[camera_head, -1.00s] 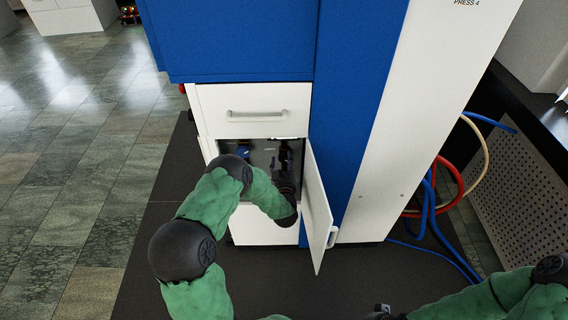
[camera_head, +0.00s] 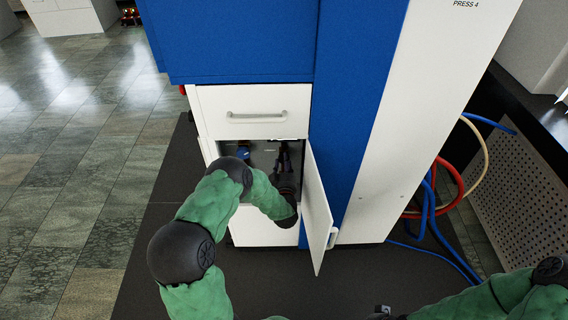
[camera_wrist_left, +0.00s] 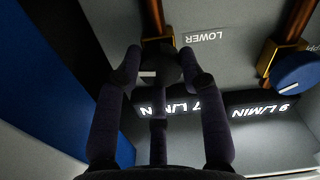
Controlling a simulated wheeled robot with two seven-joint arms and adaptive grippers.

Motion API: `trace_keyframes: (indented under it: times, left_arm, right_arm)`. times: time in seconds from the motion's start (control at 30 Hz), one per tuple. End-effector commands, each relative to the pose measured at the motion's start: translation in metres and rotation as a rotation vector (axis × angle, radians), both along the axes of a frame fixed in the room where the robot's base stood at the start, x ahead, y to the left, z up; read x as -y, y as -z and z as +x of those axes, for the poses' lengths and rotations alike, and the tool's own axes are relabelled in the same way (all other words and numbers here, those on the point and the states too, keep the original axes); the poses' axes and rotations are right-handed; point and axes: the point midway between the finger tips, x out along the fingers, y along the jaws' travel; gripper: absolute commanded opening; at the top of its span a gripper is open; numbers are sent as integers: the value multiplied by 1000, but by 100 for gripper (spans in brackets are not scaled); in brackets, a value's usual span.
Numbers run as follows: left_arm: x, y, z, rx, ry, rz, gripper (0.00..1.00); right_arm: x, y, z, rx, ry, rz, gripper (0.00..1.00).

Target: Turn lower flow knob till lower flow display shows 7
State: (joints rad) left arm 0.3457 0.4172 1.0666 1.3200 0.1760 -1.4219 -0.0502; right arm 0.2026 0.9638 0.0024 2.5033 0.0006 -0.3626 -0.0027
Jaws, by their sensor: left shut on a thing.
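The lower flow knob (camera_wrist_left: 160,70) is a dark round knob with a white mark, under a copper pipe beside the upside-down LOWER label (camera_wrist_left: 204,37) in the left wrist view. My left gripper (camera_wrist_left: 163,76) is shut on it, a finger on each side; in the head view this gripper (camera_head: 285,160) reaches into the open cabinet. The lower flow display (camera_wrist_left: 205,106) is lit and upside down. A finger covers part of it; its digit looks like 7. My right gripper (camera_head: 383,312) barely shows at the bottom edge, its jaws unclear.
A blue knob (camera_wrist_left: 296,74) and another lit display (camera_wrist_left: 262,108) are close by on the right in the wrist view. The open cabinet door (camera_head: 317,215) stands right of my left forearm. Hoses (camera_head: 440,195) hang at the right.

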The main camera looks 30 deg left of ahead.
Motion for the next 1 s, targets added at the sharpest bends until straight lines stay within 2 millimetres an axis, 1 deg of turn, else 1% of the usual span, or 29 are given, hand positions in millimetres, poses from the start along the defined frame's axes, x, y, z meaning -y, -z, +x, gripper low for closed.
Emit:
trace_keyframes:
  times: [0.03,0.4,0.43,0.5,0.83,0.93,1.0]
  left_arm:
    - [1,4,-1,0,2,-21,7]
    - [2,6,-2,9,3,-40,7]
    - [2,6,-2,9,3,-40,48]
    - [2,5,-2,9,3,-39,64]
    - [2,2,-1,14,2,-36,64]
    - [5,2,-6,15,2,-37,64]
    - [9,2,-13,14,3,-36,64]
  right_arm:
    - [0,0,0,0,0,0,0]
    - [0,0,0,0,0,0,0]
    - [0,0,0,0,0,0,0]
    - [0,0,0,0,0,0,0]
    - [0,0,0,0,0,0,0]
    - [0,0,0,0,0,0,0]
    - [0,0,0,0,0,0,0]
